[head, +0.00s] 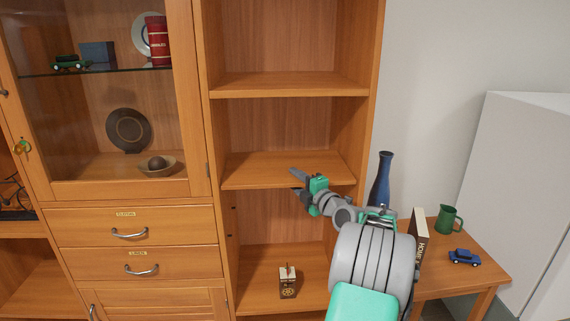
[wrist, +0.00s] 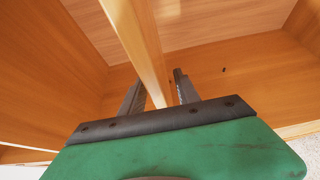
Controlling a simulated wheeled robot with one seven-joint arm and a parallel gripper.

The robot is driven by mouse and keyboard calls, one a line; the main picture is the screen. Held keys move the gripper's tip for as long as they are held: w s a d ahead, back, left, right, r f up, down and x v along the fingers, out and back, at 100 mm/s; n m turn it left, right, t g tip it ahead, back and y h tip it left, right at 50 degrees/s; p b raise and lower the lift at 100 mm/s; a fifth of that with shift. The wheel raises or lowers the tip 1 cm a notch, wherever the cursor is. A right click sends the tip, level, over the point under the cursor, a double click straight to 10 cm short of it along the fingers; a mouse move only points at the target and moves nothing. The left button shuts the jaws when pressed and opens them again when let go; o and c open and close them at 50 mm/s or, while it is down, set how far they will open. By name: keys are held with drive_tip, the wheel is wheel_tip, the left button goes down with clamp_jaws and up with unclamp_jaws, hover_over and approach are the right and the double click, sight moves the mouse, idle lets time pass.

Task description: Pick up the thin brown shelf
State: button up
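The thin brown shelf (head: 255,165) is a flat wooden board set level inside the open middle bay of the cabinet. My gripper (head: 294,180) is at its front edge, right of the middle, with one finger above the board and the other at or below its edge. In the wrist view the shelf (wrist: 141,40) shows nearly edge-on as a pale strip running between the two fingers of my gripper (wrist: 157,80). The fingers are apart, with a gap visible beside the strip. Contact cannot be made out. My arm hides part of the bay below.
A fixed-looking upper shelf (head: 290,85) is above, and a lower shelf (head: 255,275) holds a small dark box (head: 288,282). To the right, a side table (head: 485,268) carries a blue vase (head: 380,180), a book (head: 418,232), a green jug (head: 448,219) and a blue toy car (head: 464,257).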

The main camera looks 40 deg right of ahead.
sight(286, 167)
drive_tip(key=shift+w+d, duration=0.1)
drive_tip(key=shift+w, duration=1)
drive_tip(key=shift+c, duration=0.6)
clamp_jaws()
drive_tip(key=shift+r, duration=0.15)
